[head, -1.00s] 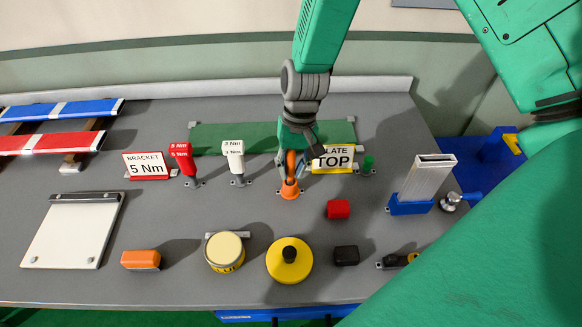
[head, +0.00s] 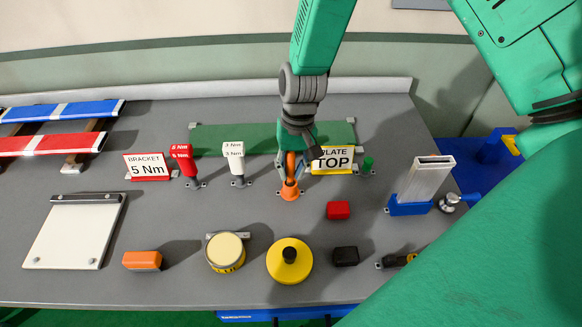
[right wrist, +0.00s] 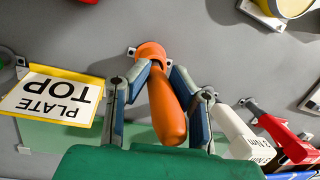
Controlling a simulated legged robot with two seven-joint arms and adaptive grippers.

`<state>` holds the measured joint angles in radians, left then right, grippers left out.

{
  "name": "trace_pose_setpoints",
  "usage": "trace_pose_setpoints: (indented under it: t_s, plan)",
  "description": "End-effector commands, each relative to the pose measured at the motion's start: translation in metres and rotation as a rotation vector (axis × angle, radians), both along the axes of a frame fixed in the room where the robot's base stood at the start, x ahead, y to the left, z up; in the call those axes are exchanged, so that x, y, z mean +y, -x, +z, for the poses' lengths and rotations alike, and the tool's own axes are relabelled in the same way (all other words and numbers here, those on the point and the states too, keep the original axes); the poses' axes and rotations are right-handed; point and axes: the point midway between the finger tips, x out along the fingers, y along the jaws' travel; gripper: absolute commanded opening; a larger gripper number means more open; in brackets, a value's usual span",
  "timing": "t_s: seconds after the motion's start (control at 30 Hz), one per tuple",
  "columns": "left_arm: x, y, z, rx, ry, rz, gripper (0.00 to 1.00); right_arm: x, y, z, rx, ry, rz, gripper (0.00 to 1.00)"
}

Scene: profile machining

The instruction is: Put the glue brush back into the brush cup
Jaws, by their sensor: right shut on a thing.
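The glue brush appears to be the orange-handled piece (head: 291,161), upright in the head view and large in the right wrist view (right wrist: 168,110). Its lower end meets a flared orange brush cup (head: 289,191) on the bench, also in the right wrist view (right wrist: 150,51). The handle seems to stand in the cup's mouth; the bristles are hidden and the depth cannot be told. My right gripper (right wrist: 157,76) is shut on the handle, a finger on each side, just above the cup. My left gripper is not in view.
A yellow PLATE TOP sign (head: 333,160) stands close right of the cup. White (head: 234,158) and red (head: 183,160) drivers stand to the left. A red block (head: 338,210) and a yellow round pot (head: 289,262) are nearer.

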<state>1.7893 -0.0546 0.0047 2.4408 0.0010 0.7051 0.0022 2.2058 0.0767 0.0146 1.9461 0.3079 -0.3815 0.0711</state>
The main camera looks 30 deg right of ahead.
Motion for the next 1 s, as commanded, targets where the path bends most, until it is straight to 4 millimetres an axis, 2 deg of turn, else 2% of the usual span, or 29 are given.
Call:
trace_pose_setpoints:
  t_s: [1.0]
  plan:
    - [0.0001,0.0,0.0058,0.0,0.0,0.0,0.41,0.0001,0.0001,-0.0005,0.002,0.005,-0.001,0.0]
